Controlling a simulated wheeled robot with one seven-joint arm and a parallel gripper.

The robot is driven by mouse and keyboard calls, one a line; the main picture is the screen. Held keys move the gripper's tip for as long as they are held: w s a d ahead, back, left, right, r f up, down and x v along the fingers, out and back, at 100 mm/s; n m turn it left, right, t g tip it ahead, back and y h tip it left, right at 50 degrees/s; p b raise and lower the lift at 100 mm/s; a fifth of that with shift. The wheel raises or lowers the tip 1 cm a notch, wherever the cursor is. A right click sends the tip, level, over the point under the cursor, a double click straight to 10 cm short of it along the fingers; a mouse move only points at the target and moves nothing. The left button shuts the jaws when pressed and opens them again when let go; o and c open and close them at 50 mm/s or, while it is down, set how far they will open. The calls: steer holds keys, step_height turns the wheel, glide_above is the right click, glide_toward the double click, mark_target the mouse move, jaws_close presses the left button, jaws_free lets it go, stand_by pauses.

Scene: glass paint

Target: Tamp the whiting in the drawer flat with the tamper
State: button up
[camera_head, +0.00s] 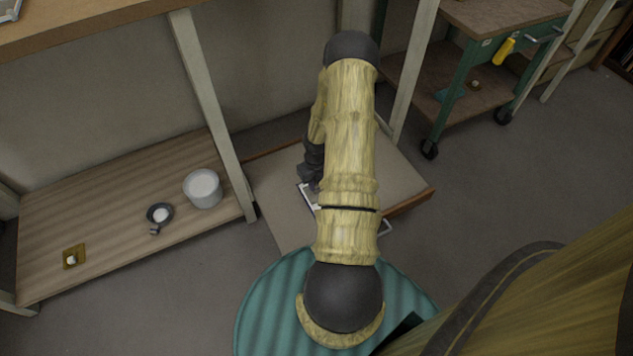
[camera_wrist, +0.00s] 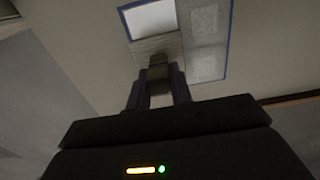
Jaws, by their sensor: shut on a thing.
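In the wrist view my gripper (camera_wrist: 158,92) is shut on the handle of the tamper. The tamper (camera_wrist: 157,46) has a pale wood-grained block beyond the fingers. The block overlaps the blue-edged drawer (camera_wrist: 228,45), which is cut off by the top of the picture. Inside it, a bright white patch (camera_wrist: 153,18) lies beyond the block, and a greyer, speckled patch (camera_wrist: 203,35) lies to the right. I cannot tell whether the block touches the whiting. In the head view my arm hides most of the drawer (camera_head: 308,196) and the tamper; my gripper (camera_head: 313,178) shows beside the arm.
A low wooden shelf (camera_head: 110,225) at the left holds a white tub (camera_head: 202,189), a small dark pan (camera_head: 157,221) with white matter, and a yellow dish (camera_head: 72,257). Pale posts stand close by. A green trolley (camera_head: 460,75) is at upper right. Floor (camera_head: 500,180) is clear on the right.

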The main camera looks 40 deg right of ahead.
steer(key=shift+d, duration=0.1)
steer(key=shift+s+d+r+p, duration=0.1)
steer(key=shift+d+p, duration=0.35)
steer(key=shift+p, duration=0.15)
steer(key=shift+s+d+r+p, duration=0.1)
steer(key=shift+d+p, duration=0.3)
steer(key=shift+p, duration=0.15)
steer(key=d+p, duration=0.1)
steer(key=d, duration=0.1)
steer(key=s+d+p, duration=0.1)
steer(key=d+p, duration=0.1)
steer(key=shift+s+d+f+p, duration=0.1)
steer(key=shift+d+p, duration=0.15)
steer(key=shift+p, duration=0.05)
steer(key=shift+d+f, duration=0.1)
steer(key=shift+d, duration=0.1)
steer(key=shift+f, duration=0.8)
steer(key=shift+f, duration=0.35)
stand_by(1.1)
steer(key=shift+r, duration=0.1)
